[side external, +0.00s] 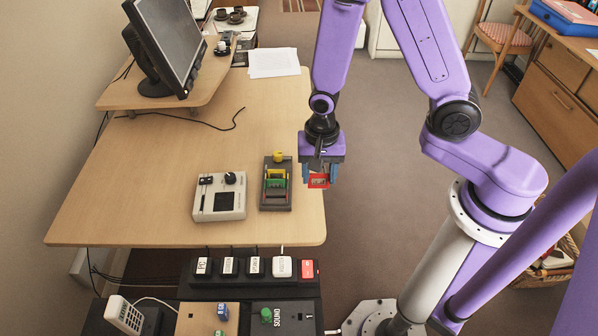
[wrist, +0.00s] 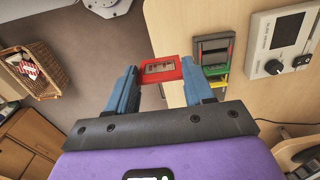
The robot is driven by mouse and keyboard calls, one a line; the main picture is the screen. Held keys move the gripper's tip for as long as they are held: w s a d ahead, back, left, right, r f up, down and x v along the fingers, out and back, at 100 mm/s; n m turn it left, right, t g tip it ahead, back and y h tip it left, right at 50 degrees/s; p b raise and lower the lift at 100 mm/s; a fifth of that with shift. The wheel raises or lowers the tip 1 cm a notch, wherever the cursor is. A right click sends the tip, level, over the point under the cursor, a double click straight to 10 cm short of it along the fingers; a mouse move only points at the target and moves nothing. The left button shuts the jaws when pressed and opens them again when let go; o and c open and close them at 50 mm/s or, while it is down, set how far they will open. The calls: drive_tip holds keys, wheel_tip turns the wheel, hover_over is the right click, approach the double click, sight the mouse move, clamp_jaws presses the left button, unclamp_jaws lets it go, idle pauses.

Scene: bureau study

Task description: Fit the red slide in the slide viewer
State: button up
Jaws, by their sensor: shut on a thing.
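The red slide (side external: 319,183) is gripped between the blue fingers of my gripper (side external: 320,175), which is shut on it. In the wrist view the red slide (wrist: 160,69) spans the gap between the fingertips, its dark middle visible.
A white box with a screen and knobs (side external: 219,200) stands left of the dark holder, close to it. A monitor (side external: 165,45) and papers (side external: 273,63) are farther back. The desk middle is mostly clear.

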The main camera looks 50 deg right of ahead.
drive_tip(key=shift+s, duration=0.85)
drive_tip(key=n, duration=1.9)
hover_over(200, 195)
drive_tip(key=s+a, duration=0.1)
drive_tip(key=s, duration=0.1)
drive_tip(key=shift+s+f, duration=0.2)
drive_tip(key=shift+f, duration=3.8)
drive_tip(key=shift+f, duration=1.7)
drive_tip(key=o, duration=1)
drive_tip(key=shift+o, duration=0.2)
drive_tip(key=shift+o, duration=0.9)
